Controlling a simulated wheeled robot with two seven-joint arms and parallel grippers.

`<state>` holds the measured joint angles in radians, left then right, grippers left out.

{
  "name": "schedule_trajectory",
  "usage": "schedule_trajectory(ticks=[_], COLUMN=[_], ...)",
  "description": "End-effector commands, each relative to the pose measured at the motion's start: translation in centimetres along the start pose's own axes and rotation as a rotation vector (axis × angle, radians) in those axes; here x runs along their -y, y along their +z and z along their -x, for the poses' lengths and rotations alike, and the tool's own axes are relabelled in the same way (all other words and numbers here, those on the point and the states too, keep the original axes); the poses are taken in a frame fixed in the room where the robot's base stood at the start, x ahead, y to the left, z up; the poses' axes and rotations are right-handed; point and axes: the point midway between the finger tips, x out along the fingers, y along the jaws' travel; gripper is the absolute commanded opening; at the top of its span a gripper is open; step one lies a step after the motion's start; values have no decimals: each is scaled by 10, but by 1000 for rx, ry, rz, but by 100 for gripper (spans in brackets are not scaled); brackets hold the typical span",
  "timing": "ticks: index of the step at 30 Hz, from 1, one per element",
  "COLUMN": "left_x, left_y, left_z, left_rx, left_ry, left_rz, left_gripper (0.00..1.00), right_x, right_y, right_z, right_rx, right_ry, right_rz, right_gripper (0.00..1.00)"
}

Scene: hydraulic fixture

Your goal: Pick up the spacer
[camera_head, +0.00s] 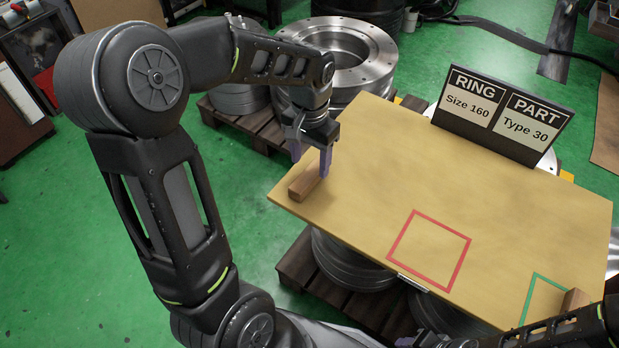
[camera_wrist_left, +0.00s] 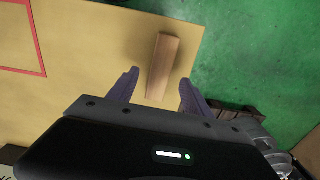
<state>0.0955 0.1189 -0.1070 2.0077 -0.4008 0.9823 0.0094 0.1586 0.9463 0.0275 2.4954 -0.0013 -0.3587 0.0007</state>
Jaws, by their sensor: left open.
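A wooden block that looks like the spacer (camera_head: 305,186) lies at the left end of the tan table (camera_head: 365,150). My left gripper (camera_head: 310,165) is open over its far end, fingers pointing down. In the left wrist view the block (camera_wrist_left: 164,62) lies lengthwise, with its near end between the two purple fingers (camera_wrist_left: 159,80) and a gap on each side. I cannot tell how high the fingertips are above the table. A second wooden block (camera_head: 574,300) is at the right, by a green outline. My right gripper (camera_head: 410,341) shows only partly at the bottom edge.
A red square outline (camera_head: 430,250) is on the bare front middle of the table. A sign (camera_head: 503,114) reading RING Size 160 and PART Type 30 stands at the back. Metal rings (camera_head: 345,50) on pallets stand behind and below the table.

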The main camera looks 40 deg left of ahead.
Motion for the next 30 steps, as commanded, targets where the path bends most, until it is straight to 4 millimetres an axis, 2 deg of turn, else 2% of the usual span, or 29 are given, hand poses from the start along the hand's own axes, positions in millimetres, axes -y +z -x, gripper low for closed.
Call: schedule_trajectory(ticks=[7, 15, 18, 30], left_x=[0, 0, 0, 1], left_y=[0, 2, 2, 2], left_z=[-5, -43, -51, -51], left_rx=[0, 2, 1, -1], left_ry=[0, 1, 1, 1], left_rz=[0, -1, -1, 0], left_gripper=[58, 58, 58, 58], right_x=[-1, -6, -6, -6], right_y=[0, 0, 0, 0], right_z=[-2, -15, -17, -16], right_rx=[0, 0, 0, 0], right_ry=[0, 0, 0, 0], right_rz=[0, -1, -1, -1], right_gripper=[36, 36, 36, 36])
